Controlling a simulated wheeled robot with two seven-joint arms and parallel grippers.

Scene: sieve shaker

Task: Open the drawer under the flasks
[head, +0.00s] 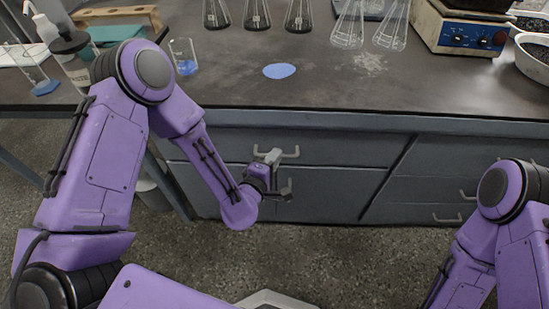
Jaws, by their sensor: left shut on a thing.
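Several conical flasks stand at the back of the bench top, some with dark contents (257,15) and two that look clear or pale (348,28). Below them is a grey drawer (340,147) with a light metal handle (291,153). Its front looks flush with the cabinet. My left gripper (273,157) is at this handle and shut on it, with the wrist hiding part of the drawer front to the left. My right arm shows at the lower right, but its gripper is out of the picture.
A lower drawer front (320,192) lies under this one, and more drawers with handles (447,218) are at the right. A blue disc (279,71), a small beaker (184,58) and a boxy device (465,32) are on the bench. The floor in front is clear.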

